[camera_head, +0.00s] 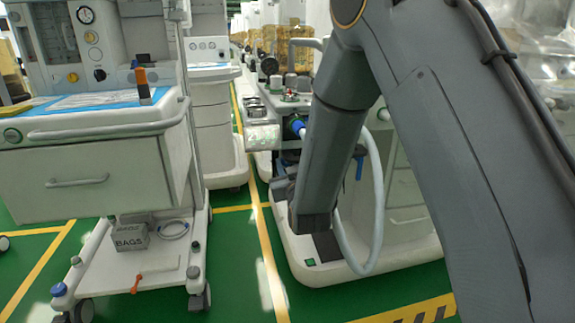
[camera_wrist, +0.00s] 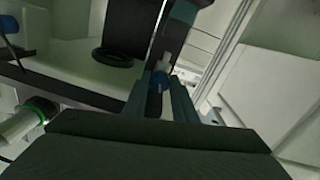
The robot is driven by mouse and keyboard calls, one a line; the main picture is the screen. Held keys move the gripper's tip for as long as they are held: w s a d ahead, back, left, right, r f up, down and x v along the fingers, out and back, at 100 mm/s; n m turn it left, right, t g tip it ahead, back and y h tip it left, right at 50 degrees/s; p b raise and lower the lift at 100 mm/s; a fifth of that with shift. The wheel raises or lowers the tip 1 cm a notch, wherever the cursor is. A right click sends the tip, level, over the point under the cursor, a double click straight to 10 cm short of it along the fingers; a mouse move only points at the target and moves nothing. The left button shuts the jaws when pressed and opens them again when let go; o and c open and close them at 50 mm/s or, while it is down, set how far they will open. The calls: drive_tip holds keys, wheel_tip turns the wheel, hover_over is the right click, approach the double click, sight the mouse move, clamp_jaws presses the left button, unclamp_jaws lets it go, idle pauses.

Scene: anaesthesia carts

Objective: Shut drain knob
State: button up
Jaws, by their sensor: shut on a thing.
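The knob's turned position is hard to tell in the dim light. In the head view my arm hides most of my gripper (camera_head: 283,187), which is low at the left side of the right-hand cart (camera_head: 325,260). I cannot make out the knob there.
A pale hose (camera_head: 376,200) loops down the right-hand cart, close to my arm. In the wrist view, a white part with a green ring (camera_wrist: 42,109) is at left and a black ring (camera_wrist: 114,57) above. Another cart (camera_head: 90,180) stands left, with green floor between.

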drive_tip(key=m+p, duration=0.1)
drive_tip(key=m, duration=0.3)
idle(0.3)
drive_tip(key=o, duration=0.8)
drive_tip(key=shift+c, duration=0.2)
drive_tip(key=p+v, duration=0.2)
drive_tip(key=v, duration=0.5)
drive_tip(key=shift+s, duration=0.35)
drive_tip(key=shift+d, duration=0.1)
